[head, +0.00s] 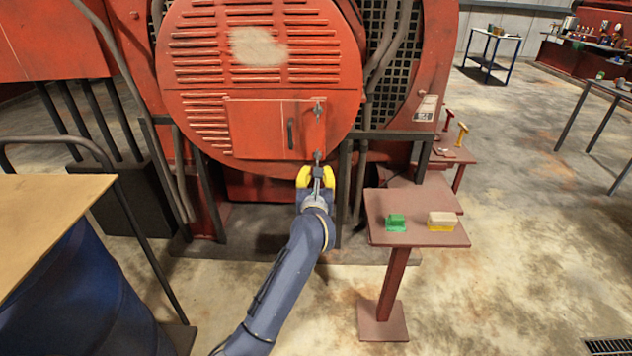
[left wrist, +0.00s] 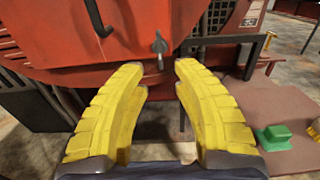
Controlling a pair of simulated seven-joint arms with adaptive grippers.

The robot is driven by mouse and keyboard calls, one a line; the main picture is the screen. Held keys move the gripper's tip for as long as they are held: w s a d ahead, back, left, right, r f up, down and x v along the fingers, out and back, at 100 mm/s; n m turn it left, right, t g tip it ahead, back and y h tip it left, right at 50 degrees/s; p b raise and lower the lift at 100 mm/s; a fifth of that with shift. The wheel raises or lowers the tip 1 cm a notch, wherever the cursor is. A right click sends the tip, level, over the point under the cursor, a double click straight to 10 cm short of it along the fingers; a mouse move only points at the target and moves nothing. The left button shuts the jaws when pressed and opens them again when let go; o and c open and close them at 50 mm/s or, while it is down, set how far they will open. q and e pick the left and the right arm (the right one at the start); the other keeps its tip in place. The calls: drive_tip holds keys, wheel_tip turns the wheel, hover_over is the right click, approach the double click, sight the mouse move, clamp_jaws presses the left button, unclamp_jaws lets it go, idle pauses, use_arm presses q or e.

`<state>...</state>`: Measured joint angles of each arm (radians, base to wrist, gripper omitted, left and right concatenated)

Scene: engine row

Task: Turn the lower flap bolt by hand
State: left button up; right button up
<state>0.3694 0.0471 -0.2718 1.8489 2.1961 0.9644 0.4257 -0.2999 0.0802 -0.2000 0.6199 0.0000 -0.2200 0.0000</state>
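The red flap (head: 265,128) is on the round engine cover, with a dark handle. An upper bolt (head: 317,108) and a lower bolt (head: 317,156) are at its right side. The lower bolt also shows in the left wrist view (left wrist: 159,46) as a grey pointed piece, pointing up and down. My left gripper (head: 316,174) is just below the lower bolt in the head view. In the left wrist view its yellow fingers (left wrist: 160,70) are spread, with nothing between them. The bolt is just beyond the fingertips. My right gripper is not in view.
A small red stand (head: 380,212) to the right holds a green block (head: 396,223) and a cream-and-yellow block (head: 441,221). Dark pipes and frame bars flank the cover. A wooden-topped table (head: 40,215) is at the left. Open floor lies at the right.

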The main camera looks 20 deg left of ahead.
use_arm(q)
drive_tip(key=shift+v, duration=1.7)
